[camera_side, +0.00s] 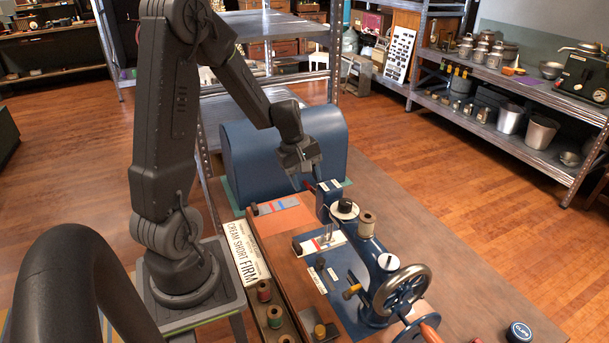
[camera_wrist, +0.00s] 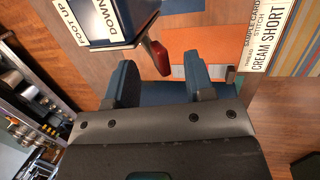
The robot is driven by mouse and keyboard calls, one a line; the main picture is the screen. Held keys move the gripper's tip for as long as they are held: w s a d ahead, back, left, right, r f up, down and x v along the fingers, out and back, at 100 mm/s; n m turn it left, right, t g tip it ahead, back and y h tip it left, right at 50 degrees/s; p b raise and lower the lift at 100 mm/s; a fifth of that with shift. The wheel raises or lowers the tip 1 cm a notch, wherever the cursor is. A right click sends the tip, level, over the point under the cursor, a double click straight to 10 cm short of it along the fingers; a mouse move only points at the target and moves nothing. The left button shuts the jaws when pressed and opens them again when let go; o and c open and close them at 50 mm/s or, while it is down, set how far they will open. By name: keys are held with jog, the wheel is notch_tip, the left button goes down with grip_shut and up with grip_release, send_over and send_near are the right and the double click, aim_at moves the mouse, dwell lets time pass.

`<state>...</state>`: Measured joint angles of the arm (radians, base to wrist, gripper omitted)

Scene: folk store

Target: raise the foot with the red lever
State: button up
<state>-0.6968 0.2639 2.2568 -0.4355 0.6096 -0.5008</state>
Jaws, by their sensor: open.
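The blue sewing machine (camera_side: 372,262) stands on its wooden base, its head end towards my gripper (camera_side: 309,182). In the wrist view a red lever (camera_wrist: 158,56) sticks out from the head end, beside a plate (camera_wrist: 90,18) lettered FOOT UP and DOWN. My gripper (camera_wrist: 163,78) is open. The lever's red tip appears in the gap between the two blue-padded fingers; whether it touches either one I cannot tell. In the side view the lever is mostly hidden by the gripper and the head. The foot under the head is too small to judge its height.
A rounded blue cover (camera_side: 270,150) stands close behind my gripper. A sample card reading CREAM SHORT FIRM (camera_side: 243,252) lies left of the machine, near a rack of thread spools (camera_side: 272,316). The tabletop (camera_side: 440,270) right of the machine is mostly clear.

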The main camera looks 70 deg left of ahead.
jog(key=shift+w, duration=0.1)
jog(key=shift+w+r, duration=0.35)
jog(key=shift+w, duration=0.45)
jog(key=shift+w+r, duration=0.2)
jog(key=shift+w, duration=0.7)
jog(key=shift+w+f, duration=0.25)
jog(key=shift+w, duration=0.5)
jog(key=shift+w+f, duration=0.25)
jog(key=shift+w, duration=0.45)
jog(key=shift+w+f, duration=0.25)
jog(key=shift+w, duration=0.5)
